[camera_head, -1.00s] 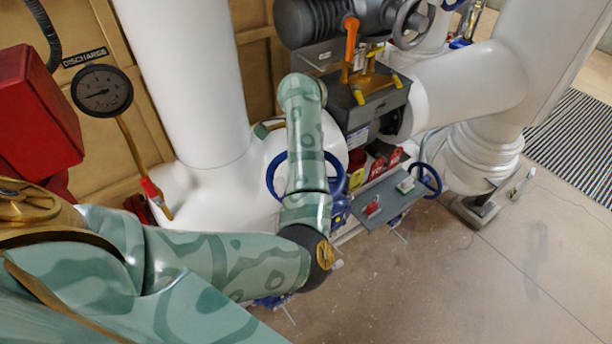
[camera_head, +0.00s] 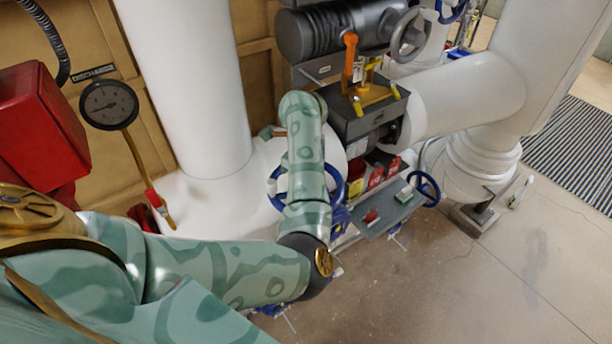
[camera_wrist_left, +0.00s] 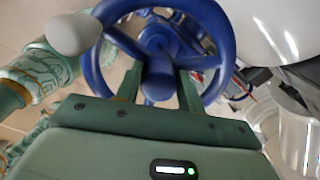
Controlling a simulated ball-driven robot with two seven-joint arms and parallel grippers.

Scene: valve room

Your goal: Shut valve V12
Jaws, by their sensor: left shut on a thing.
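A blue handwheel (camera_head: 275,192) on a blue valve body sits beside the white pipework in the head view, partly covered by my left arm. In the left wrist view the same handwheel (camera_wrist_left: 222,45) fills the upper middle. The two fingers of my left gripper (camera_wrist_left: 158,84) are shut on its hub, one on each side. In the head view the left gripper is hidden behind my arm. No V12 label is readable. My right gripper is not in view.
A red box (camera_head: 38,125) and a round gauge (camera_head: 109,103) marked DISCHARGE are at the left. A grey shelf (camera_head: 385,217) and a smaller blue handwheel (camera_head: 426,188) are right of the arm. An orange lever (camera_head: 349,62) stands above. The floor at lower right is open.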

